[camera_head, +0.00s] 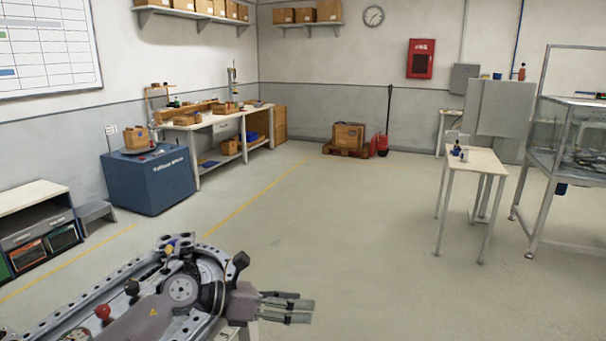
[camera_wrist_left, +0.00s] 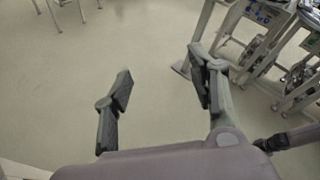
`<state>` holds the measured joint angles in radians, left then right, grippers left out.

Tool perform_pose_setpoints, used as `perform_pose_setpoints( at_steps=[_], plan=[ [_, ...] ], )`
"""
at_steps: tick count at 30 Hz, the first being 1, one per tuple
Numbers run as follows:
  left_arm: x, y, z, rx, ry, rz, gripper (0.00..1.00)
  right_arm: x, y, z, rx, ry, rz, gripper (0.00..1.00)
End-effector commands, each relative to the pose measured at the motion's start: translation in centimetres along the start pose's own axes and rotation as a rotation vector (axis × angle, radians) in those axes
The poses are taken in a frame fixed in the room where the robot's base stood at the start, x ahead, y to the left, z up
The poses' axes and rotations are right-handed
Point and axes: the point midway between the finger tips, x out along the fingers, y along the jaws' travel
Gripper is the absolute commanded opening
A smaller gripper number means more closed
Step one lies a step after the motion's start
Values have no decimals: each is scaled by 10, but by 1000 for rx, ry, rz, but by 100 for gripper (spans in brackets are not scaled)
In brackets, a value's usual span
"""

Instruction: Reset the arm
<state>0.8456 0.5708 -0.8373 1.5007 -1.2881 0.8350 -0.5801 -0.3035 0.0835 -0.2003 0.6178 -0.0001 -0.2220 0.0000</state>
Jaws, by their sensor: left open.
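My left gripper (camera_head: 287,306) reaches in from the lower left of the head view, its fingers pointing right over bare floor. In the left wrist view its two fingers (camera_wrist_left: 160,75) are spread wide apart with only pale floor between them. It is open and empty. My left arm lies across a grey metal track (camera_head: 75,314) with holes along its edge and knobs on it, at the lower left. The arm hides part of this track. My right arm and gripper are not in view.
A small table (camera_head: 474,160) with little items stands at the right, beside a glass-sided case (camera_head: 565,135). A blue machine (camera_head: 150,182) and a workbench (camera_head: 213,122) line the left wall. Metal-framed equipment (camera_wrist_left: 268,50) shows at the wrist view's upper right. The middle floor is clear.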

Motion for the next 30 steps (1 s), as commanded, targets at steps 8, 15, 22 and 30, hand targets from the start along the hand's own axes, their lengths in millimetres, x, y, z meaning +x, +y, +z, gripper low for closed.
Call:
perform_pose_setpoints(
  at_steps=[8, 15, 22, 30],
  plan=[
    [-15, -37, 53, -710, -748, -78, 53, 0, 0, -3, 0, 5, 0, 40],
    [-90, 11, -19, -1481, -1250, 56, 53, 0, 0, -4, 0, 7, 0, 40],
    [-143, 5, -180, -2207, -1565, 375, 53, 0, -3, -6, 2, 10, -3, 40],
    [-168, -64, -301, 2495, 1559, -707, 53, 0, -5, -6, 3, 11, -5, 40]
  ],
)
